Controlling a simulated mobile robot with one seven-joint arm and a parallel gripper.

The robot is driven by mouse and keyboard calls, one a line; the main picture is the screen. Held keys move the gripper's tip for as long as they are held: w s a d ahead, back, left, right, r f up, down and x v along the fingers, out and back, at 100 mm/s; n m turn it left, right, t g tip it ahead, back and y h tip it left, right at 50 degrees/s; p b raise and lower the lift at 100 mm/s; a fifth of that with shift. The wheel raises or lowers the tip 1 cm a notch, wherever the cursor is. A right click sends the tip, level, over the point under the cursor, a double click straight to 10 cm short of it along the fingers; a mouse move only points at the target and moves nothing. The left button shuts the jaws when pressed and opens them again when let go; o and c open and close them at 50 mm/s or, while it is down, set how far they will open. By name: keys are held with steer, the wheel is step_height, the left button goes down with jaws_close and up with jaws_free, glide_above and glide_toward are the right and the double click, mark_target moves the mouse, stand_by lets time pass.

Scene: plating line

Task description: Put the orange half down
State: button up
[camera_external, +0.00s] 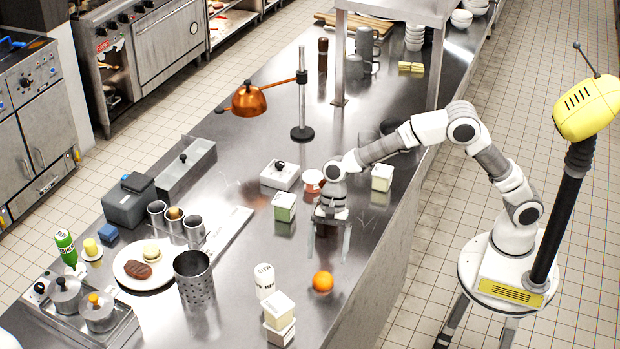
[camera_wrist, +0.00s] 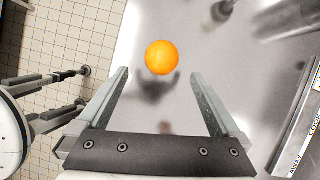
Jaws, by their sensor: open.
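The orange half (camera_external: 322,281) rests on the steel counter (camera_external: 350,190) near its front edge. It also shows in the wrist view (camera_wrist: 161,57), round and orange, beyond my fingertips. My gripper (camera_external: 331,250) points down over the counter, behind the orange half in the outside view. In the wrist view my gripper (camera_wrist: 158,80) has its two fingers wide apart with nothing between them. The orange half is apart from both fingers.
A white bottle (camera_external: 264,281) and stacked cream boxes (camera_external: 279,318) stand left of the orange half. A perforated steel cylinder (camera_external: 194,279) and a plate (camera_external: 128,273) with food lie farther left. Green-and-white boxes (camera_external: 284,206) stand near my gripper. The counter edge is close on the right.

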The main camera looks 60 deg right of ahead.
mark_target(324, 273)
steer(key=shift+b+x, duration=0.35)
steer(key=shift+x, duration=2.85)
steer(key=shift+w+a+r, duration=0.1)
steer(key=shift+a, duration=0.05)
steer(key=c, duration=1.5)
steer(key=shift+r, duration=0.1)
